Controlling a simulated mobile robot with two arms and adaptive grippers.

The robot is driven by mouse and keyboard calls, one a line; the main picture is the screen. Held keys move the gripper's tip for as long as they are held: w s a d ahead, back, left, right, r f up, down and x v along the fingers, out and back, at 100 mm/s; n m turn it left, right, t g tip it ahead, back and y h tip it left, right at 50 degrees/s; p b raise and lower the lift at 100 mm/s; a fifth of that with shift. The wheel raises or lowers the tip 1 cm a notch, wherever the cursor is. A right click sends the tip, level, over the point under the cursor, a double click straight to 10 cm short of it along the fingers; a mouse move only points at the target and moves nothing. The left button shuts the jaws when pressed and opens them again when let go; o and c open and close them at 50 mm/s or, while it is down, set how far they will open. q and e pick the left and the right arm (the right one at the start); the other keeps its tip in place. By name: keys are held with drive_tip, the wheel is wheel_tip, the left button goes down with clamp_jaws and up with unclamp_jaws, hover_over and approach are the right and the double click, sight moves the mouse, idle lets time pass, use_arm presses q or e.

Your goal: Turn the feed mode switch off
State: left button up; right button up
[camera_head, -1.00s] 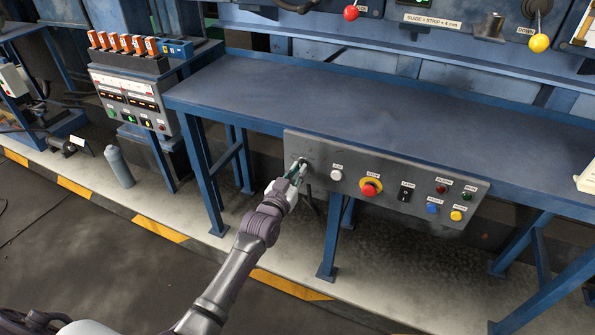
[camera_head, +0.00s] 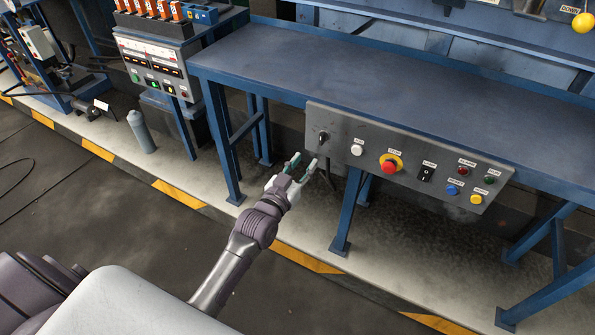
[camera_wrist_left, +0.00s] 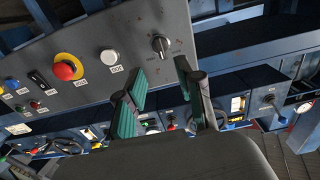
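A grey control panel (camera_head: 378,185) hangs under the front edge of the blue workbench. A dark rotary switch (camera_head: 323,137) sits at its left end. I cannot read any label naming it as the feed mode switch. It also shows in the left wrist view (camera_wrist_left: 160,44), its grip bar roughly upright there. My left gripper (camera_head: 303,166) is open and empty, just below and left of the rotary switch, apart from it. In the left wrist view the green-padded fingertips (camera_wrist_left: 163,80) are spread, with the switch beyond the gap. My right gripper is not in view.
Right of the rotary switch are a white button (camera_head: 357,149), a red emergency-type button (camera_head: 389,165), a black rocker switch (camera_head: 426,173) and several small coloured buttons or lamps. The blue bench top (camera_head: 400,90) is clear. A bench leg (camera_head: 347,210) stands right of my gripper.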

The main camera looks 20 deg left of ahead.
use_arm(q)
drive_tip(key=shift+s+a, duration=0.15)
drive_tip(key=shift+s, duration=1.45)
drive_tip(key=s+f+g, duration=0.3)
drive_tip(key=s+f, duration=0.2)
drive_tip(key=f, duration=0.6)
drive_tip(key=s+d+f+g, duration=0.1)
drive_tip(key=s+f+g, duration=0.3)
drive_tip(key=f, duration=0.7)
drive_tip(key=s+f+g, duration=0.2)
drive_tip(key=s+f, duration=0.4)
drive_tip(key=f, duration=0.5)
drive_tip(key=s+f+g, duration=0.2)
drive_tip(key=s+f, duration=0.3)
drive_tip(key=s, duration=0.5)
drive_tip(key=s+a+f+m+g, duration=0.1)
drive_tip(key=s+f+g, duration=0.2)
drive_tip(key=s+f, duration=0.3)
drive_tip(key=s+f+g+y+p, duration=0.1)
drive_tip(key=s+f+g, duration=0.2)
drive_tip(key=s, duration=1.3)
wheel_tip(320, 180, down, 2)
drive_tip(key=shift+a+f+m, duration=0.25)
drive_tip(key=shift+a+m, duration=0.05)
